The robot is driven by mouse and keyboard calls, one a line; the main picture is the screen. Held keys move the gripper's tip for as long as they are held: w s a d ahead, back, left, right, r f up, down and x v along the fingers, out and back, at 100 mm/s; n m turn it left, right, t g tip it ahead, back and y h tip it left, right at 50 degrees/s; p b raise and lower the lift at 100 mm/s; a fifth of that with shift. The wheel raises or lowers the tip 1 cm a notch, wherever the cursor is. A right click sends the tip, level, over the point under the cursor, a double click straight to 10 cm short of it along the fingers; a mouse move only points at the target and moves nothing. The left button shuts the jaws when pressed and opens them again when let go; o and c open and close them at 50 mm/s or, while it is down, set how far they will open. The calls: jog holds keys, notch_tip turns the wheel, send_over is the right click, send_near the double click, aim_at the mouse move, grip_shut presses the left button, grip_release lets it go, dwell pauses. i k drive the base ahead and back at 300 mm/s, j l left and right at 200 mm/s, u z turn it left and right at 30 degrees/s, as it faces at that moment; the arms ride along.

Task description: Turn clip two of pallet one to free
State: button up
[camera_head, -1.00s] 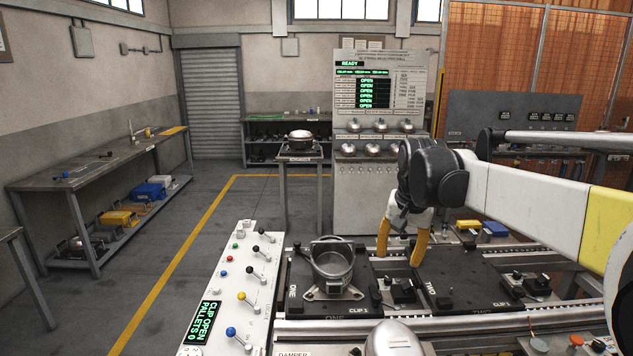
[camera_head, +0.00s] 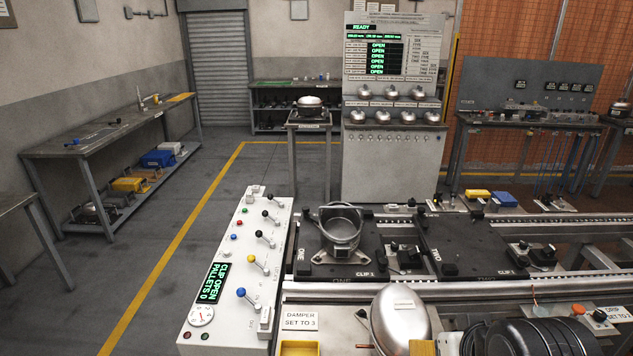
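Pallet one (camera_head: 365,243) is a black plate on the line, marked ONE, with a "CLIP 1" label along its front edge. An open-topped grey metal compressor housing (camera_head: 341,238) stands upright on it, its feet on the plate. Small black clip parts sit at the plate's edges, one near the right front corner (camera_head: 381,262). I cannot pick out clip two or read its turn. My gripper is not in view.
Pallet two (camera_head: 462,240) lies to the right, bare. Black-knobbed fixtures (camera_head: 408,258) stand between the pallets. A lever panel (camera_head: 245,262) reads "CLIP OPEN PALLETS 0". A silver dome (camera_head: 398,320) and dark rounded parts (camera_head: 535,335) are in front. The board (camera_head: 378,55) reads READY and OPEN.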

aim_at(306, 210)
jog(key=i+j, duration=0.1)
jog(key=j, duration=0.5)
jog(key=i+j, duration=0.1)
jog(key=j, duration=0.45)
jog(key=i+j, duration=0.1)
jog(key=j, duration=0.5)
jog(key=i+j, duration=0.1)
jog(key=j, duration=0.45)
